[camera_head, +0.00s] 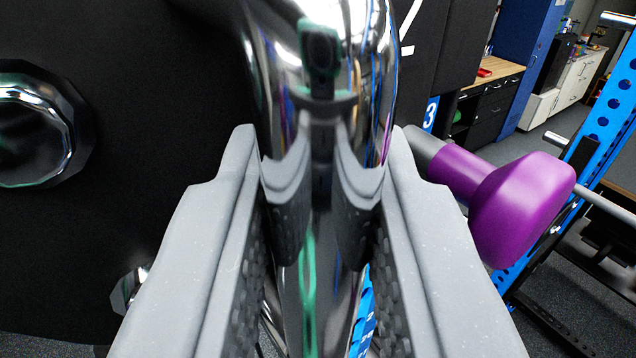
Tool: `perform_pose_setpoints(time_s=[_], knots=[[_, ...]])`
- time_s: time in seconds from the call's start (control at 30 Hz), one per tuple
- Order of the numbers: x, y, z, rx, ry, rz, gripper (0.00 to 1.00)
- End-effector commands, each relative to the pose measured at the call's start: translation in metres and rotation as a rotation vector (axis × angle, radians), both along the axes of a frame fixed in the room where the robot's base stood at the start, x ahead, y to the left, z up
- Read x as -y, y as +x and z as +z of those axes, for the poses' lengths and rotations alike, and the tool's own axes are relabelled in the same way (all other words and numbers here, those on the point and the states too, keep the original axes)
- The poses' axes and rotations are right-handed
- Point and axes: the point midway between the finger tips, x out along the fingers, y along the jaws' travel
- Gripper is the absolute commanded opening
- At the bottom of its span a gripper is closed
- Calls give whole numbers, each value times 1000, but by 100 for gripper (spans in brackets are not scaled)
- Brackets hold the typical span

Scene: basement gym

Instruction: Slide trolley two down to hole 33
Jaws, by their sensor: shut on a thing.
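My gripper (318,195) fills the lower middle, its two grey fingers shut on an upright chrome handle (322,60). The handle bends at the top and mirrors the fingers. Behind it is a large black surface (190,60); part of a white mark like a "2" (409,25) shows at the top. I cannot tell whether this belongs to trolley two. A purple knob (520,205) on a grey stem sticks out right of the right finger. Hole 33 cannot be made out.
A blue upright with holes (613,105) stands at the right. A blue plate marked "3" (430,114) shows behind the knob. A wood-topped black cabinet (490,90) and white cabinets (570,85) stand farther back. A chrome hex part (35,130) is at the left.

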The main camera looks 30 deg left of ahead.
Motion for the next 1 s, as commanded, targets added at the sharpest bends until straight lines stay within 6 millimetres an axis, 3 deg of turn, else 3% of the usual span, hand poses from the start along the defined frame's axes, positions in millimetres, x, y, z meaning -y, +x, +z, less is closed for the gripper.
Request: perform_pose_setpoints(time_s=[0.23, 0.27, 0.33, 0.77, 1.0], knots=[[0, 0, 0, -1, 0, 0, 0], [0, 0, 0, -1, 0, -1, 22], [0, 0, 1, -1, 0, -1, 39], [2, -4, 0, 0, 1, -1, 39], [12, -24, -1, 0, 1, 0, 39]])
